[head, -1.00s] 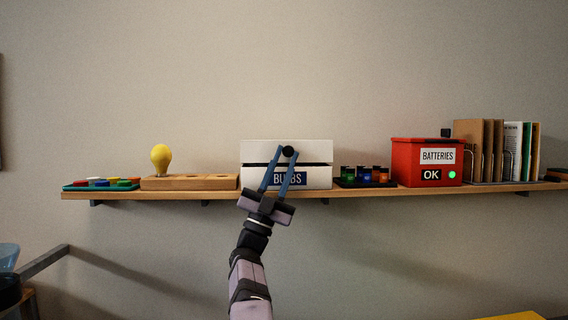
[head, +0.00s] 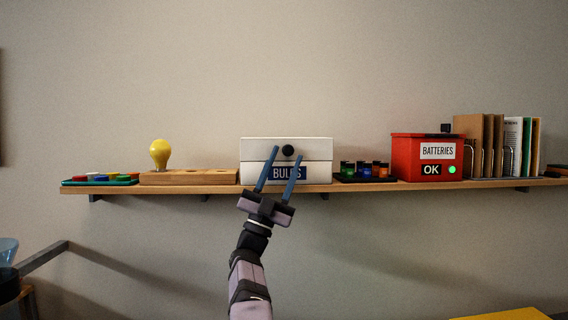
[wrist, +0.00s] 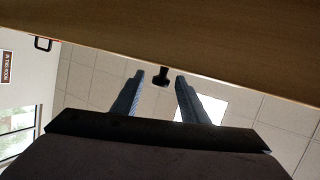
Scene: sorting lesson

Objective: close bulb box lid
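The white bulb box (head: 316,172) stands on the shelf, with a blue "BULBS" label partly hidden by my fingers. Its lid (head: 261,147) sits level on the body, with only a thin seam and no dark gap visible at the front. A round black knob (head: 288,150) is on the lid's front. My gripper (head: 286,153) is open and empty, its blue fingers pointing up in front of the box, tips spread around the knob in the picture. In the wrist view, my fingers (wrist: 160,76) are apart with a small black piece (wrist: 162,75) between the tips; I cannot tell what it is.
On the wooden shelf (head: 400,185), a wooden block (head: 215,178) with a yellow bulb (head: 160,153) stands left of the box. A tray of small coloured jars (head: 365,172) and the red batteries box (head: 425,158) stand to the right. The air in front of the shelf is clear.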

